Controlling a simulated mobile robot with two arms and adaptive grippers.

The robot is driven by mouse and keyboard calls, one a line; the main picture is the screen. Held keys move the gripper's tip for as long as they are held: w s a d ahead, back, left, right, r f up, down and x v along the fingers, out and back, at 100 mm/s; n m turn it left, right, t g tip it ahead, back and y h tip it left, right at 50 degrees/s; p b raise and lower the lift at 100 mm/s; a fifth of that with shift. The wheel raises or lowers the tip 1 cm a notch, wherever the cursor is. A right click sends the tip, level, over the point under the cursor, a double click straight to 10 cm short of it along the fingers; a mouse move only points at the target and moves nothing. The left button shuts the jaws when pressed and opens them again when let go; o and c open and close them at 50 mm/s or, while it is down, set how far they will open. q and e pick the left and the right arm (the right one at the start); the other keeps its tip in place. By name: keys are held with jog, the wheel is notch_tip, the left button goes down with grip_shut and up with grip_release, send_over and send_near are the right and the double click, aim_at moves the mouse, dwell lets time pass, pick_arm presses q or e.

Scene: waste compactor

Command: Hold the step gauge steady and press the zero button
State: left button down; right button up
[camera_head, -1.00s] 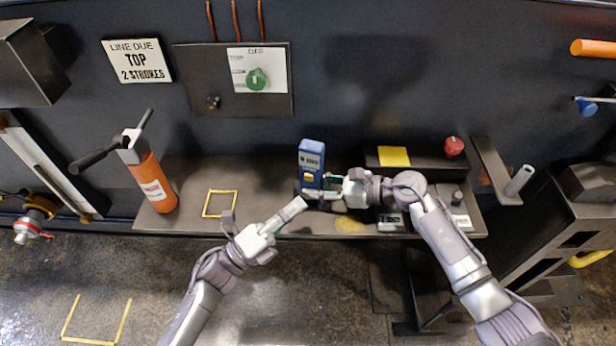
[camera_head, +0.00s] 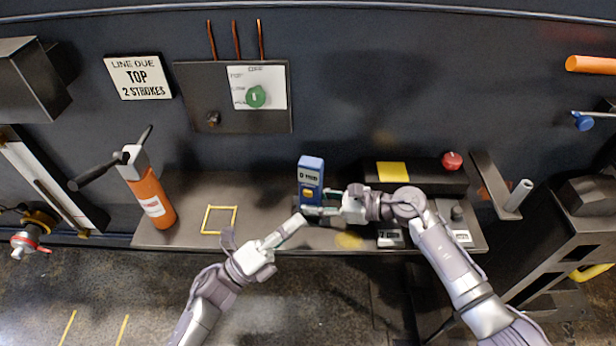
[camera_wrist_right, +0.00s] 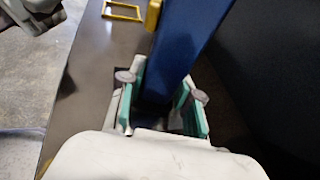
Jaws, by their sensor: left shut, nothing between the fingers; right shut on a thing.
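The step gauge (camera_head: 311,172) is a blue upright block with a pale display and a yellow button (camera_head: 308,192) on its front. It stands on the bench around the middle in the head view. My right gripper (camera_head: 320,210) is shut on its lower part from the right; the right wrist view shows the blue body (camera_wrist_right: 185,50) between the green-padded fingers (camera_wrist_right: 168,105). My left gripper (camera_head: 301,218) is shut and empty, its tip just below and in front of the gauge. I cannot tell whether the tip touches the gauge; it looks apart from the yellow button.
An orange pump cylinder (camera_head: 152,200) with a black handle stands at the bench's left end. A yellow square outline (camera_head: 219,207) marks clear bench (camera_head: 180,235). A dark box with a yellow label (camera_head: 391,172) and red knob (camera_head: 452,161) sits to the right.

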jog(key=o, duration=0.9)
jog(key=shift+o, duration=0.2)
jog(key=shift+d, duration=0.1)
